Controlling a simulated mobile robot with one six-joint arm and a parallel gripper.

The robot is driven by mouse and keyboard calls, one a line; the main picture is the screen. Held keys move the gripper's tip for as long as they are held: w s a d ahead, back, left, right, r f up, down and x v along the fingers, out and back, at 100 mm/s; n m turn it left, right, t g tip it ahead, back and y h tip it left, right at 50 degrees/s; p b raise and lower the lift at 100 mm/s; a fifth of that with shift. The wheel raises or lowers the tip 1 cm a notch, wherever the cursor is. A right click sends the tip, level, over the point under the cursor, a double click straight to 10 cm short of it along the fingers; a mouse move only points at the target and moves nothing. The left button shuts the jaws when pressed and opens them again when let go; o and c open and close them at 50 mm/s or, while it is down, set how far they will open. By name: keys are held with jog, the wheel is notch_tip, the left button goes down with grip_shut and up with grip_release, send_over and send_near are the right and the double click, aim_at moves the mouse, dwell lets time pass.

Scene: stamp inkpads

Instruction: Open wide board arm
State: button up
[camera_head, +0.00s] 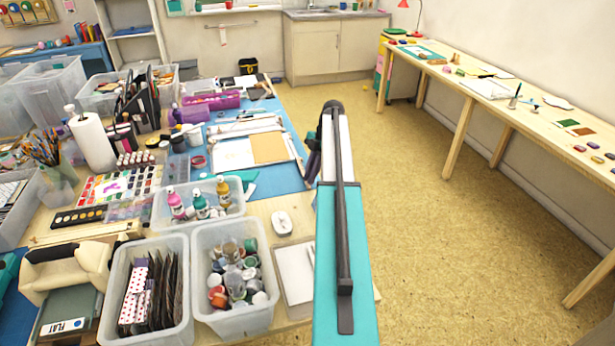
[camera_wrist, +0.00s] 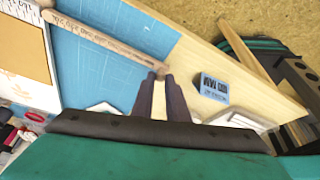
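The wide board (camera_head: 232,156) lies on the blue mat in the head view, with a white part and a tan part. It also shows at the left edge of the wrist view (camera_wrist: 22,72). A long pale wooden arm with handwriting-like marks (camera_wrist: 105,40) slants from near the board's corner across the mat. Its free end reaches the fingertips of my gripper (camera_wrist: 162,76). My two dark fingers stand slightly apart with a pale gap between them. I cannot tell whether they press on the arm's end. In the head view my own arm hides most of the gripper.
A blue stamp block (camera_wrist: 214,90) sits on bare wood right of my fingers. Bins of bottles (camera_head: 195,203) and jars (camera_head: 232,320) and a white mouse-like item (camera_head: 282,222) stand nearer. Open floor (camera_head: 440,240) lies right, before a long side table (camera_head: 480,105).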

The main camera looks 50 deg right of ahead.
jog(key=o, duration=0.4)
jog(key=shift+w+r, duration=0.1)
jog(key=shift+w, duration=0.15)
jog(key=shift+o, duration=0.2)
jog(key=shift+s, duration=0.1)
jog(key=shift+d, duration=0.1)
jog(key=b+v, duration=0.2)
jog(key=v, duration=1.1)
jog(key=shift+r, duration=0.4)
